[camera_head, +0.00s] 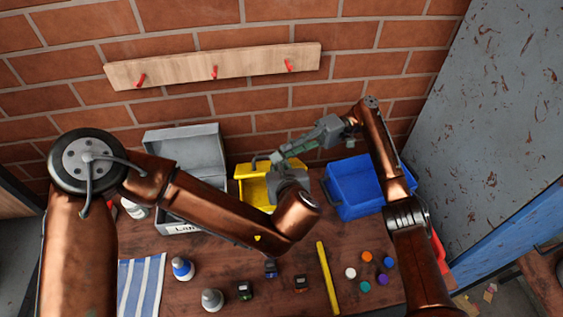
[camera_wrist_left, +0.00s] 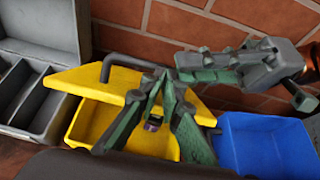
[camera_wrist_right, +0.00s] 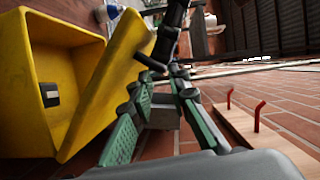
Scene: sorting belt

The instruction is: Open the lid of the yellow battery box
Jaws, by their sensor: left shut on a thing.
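The yellow battery box (camera_head: 255,192) stands against the brick wall. Its lid (camera_wrist_left: 82,82) is raised and tilted, and the box is open beneath it. A dark object with a pale face (camera_wrist_right: 48,95) is inside. A grey bent handle (camera_wrist_left: 122,60) rises from the lid. My left gripper (camera_wrist_left: 163,80) is shut on the handle's end. My right gripper (camera_wrist_right: 158,80) is open and empty, beside the lid and close to my left gripper; it also shows in the head view (camera_head: 277,157). My left wrist hides part of the box in the head view.
A grey compartment box (camera_head: 190,150) with its lid up is left of the yellow box. A blue bin (camera_head: 355,190) is right. A rack with red hooks (camera_head: 213,66) is on the wall.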

